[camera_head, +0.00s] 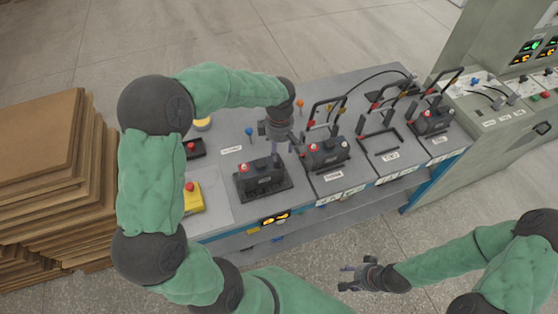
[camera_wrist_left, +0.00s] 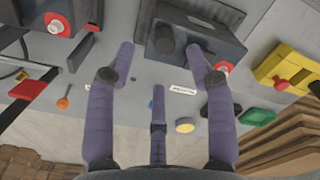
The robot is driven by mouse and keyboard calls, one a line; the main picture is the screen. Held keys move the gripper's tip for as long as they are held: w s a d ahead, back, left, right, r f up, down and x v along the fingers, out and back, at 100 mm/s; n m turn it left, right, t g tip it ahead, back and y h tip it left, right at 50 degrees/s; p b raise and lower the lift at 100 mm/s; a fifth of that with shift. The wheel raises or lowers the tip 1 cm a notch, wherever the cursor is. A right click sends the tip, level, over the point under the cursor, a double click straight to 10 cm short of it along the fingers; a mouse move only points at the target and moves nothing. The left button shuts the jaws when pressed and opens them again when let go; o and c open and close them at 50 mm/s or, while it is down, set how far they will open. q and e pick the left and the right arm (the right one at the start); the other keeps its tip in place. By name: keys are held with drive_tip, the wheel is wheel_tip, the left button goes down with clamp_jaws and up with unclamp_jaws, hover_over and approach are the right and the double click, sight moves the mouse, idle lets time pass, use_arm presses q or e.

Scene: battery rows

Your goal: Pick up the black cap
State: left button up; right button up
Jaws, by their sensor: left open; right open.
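The black cap (camera_wrist_left: 163,38) is a small dark round knob on one end of the nearest black battery (camera_head: 262,178). In the left wrist view the same battery (camera_wrist_left: 197,38) also carries a red round cap (camera_wrist_left: 222,68). My left gripper (camera_head: 282,143) hangs over the far right part of this battery. In the left wrist view its spread purple fingers (camera_wrist_left: 160,60) are open and empty, with the black cap ahead between the two longer fingertips. Touching contact is not visible. My right gripper (camera_head: 357,275) is open and empty, in front of the bench.
A second black battery (camera_head: 327,152) with a handle frame stands close to the right of my left gripper. A yellow box with a red button (camera_head: 191,197) is at the left. Stacked brown boards (camera_head: 45,170) stand left of the grey bench (camera_head: 212,212).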

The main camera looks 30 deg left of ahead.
sight(278, 162)
use_arm(q)
drive_tip(key=shift+s+a+f+b, duration=0.15)
drive_tip(key=shift+f+b, duration=0.2)
drive_tip(key=shift+f, duration=1.2)
drive_tip(key=shift+s+d+f+b, duration=0.1)
drive_tip(key=shift+f+b, duration=0.2)
drive_tip(key=shift+f, duration=1.25)
drive_tip(key=c, duration=0.9)
